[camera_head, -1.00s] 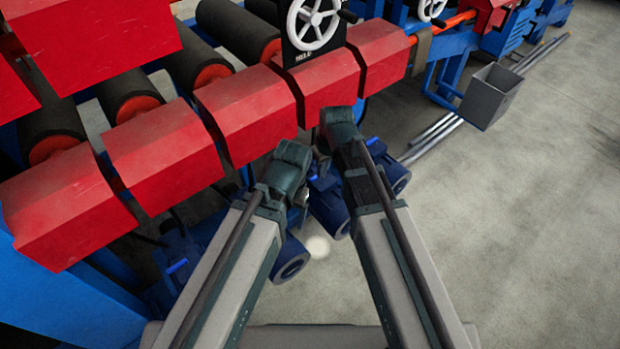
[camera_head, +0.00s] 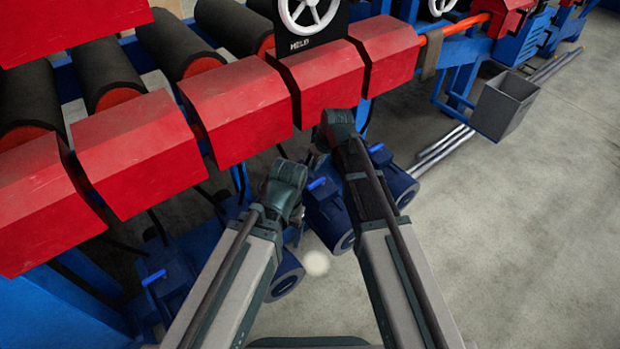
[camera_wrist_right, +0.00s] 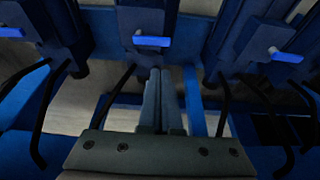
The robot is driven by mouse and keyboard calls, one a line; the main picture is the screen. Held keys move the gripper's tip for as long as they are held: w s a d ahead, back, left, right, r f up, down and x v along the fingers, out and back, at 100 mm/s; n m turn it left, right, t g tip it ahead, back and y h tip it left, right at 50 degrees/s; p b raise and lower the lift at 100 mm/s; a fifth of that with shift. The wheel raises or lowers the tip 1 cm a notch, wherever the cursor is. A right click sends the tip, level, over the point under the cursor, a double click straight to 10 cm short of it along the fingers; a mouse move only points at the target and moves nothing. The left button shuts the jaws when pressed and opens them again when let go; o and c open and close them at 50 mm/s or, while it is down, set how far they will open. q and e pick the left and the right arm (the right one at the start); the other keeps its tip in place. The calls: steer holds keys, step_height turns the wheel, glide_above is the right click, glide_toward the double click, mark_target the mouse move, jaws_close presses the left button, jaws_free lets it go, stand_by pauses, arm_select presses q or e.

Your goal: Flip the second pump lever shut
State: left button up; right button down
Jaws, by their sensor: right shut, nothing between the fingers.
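Several dark blue pumps stand in a row below the red covers, each lever a bright blue bar. In the head view one lever (camera_head: 317,183) lies between my arms, one (camera_head: 376,148) is right of my right gripper, and one (camera_head: 154,278) is far left. Which is the second is not clear. My right gripper (camera_wrist_right: 160,72) is shut and empty in the right wrist view; its tips appear just below the middle lever (camera_wrist_right: 152,41), contact unclear. Another lever (camera_wrist_right: 285,55) lies right. In the head view my left gripper (camera_head: 284,180) hangs beside the pumps, its fingers hidden.
Red covers (camera_head: 240,110) and dark rollers (camera_head: 180,45) form the machine above the pumps. A white handwheel (camera_head: 310,12) stands above them. A grey bin (camera_head: 503,105) is at right, with open concrete floor (camera_head: 530,240) below it.

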mark_target(317, 185)
steer(key=b+x, duration=0.9)
steer(key=x, duration=0.1)
